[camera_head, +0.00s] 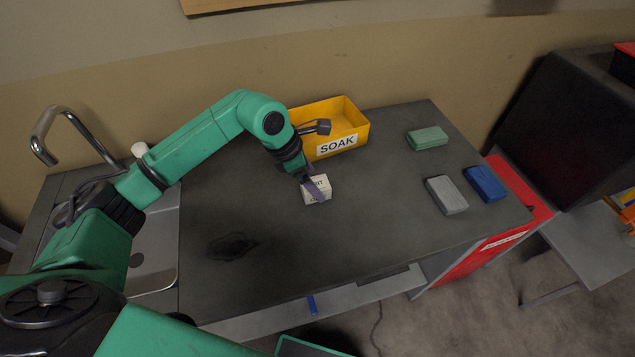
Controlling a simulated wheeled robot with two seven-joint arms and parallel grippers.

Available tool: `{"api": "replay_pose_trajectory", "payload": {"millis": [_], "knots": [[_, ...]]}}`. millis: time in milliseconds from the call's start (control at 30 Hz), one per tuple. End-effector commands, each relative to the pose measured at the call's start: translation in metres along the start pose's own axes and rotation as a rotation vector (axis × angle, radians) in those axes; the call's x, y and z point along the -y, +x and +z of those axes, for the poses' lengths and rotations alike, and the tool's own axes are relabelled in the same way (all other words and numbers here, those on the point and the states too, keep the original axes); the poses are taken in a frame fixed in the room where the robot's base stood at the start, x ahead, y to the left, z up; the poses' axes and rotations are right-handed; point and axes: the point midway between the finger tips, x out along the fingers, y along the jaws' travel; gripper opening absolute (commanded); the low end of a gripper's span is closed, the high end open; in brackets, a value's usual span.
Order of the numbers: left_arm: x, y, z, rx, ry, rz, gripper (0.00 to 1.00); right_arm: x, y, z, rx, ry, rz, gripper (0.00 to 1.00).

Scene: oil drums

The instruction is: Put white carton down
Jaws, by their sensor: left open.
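The white carton (322,187) stands on the dark grey worktop (290,245), in front of the yellow bin. It is a small white box with dark print, partly hidden by a finger. My right gripper is not in view.
A yellow bin labelled SOAK (345,122) stands at the back. Green (427,138), grey (446,195) and blue (485,184) blocks lie at the right. A sink (150,255) with a tap (45,135) is at the left. The worktop's front middle is clear apart from a dark stain.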

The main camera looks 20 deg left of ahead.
Motion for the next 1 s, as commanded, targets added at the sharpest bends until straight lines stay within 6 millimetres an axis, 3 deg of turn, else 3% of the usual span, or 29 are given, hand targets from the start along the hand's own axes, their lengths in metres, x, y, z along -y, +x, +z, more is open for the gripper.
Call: {"api": "replay_pose_trajectory", "payload": {"millis": [33,167,367,467,600,633,1000], "knots": [[0.002,0.004,0.004,-0.001,-0.002,-0.006,0.97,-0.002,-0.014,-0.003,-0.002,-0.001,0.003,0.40],[0.001,0.026,0.002,0.000,-0.002,-0.003,0.97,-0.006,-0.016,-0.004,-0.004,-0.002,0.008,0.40],[0.001,0.030,0.001,0.000,-0.001,0.000,0.97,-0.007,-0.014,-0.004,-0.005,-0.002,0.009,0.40],[0.001,0.030,0.002,0.000,-0.001,0.000,0.63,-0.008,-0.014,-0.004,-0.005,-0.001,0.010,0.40],[0.001,0.030,0.002,0.001,-0.001,-0.001,0.10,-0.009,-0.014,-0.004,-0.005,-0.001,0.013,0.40],[0.001,0.030,0.002,0.001,-0.001,-0.001,0.01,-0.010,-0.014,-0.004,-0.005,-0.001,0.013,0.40],[0.000,0.021,0.006,0.003,0.000,0.001,0.00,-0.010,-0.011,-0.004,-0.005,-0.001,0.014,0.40]]}}
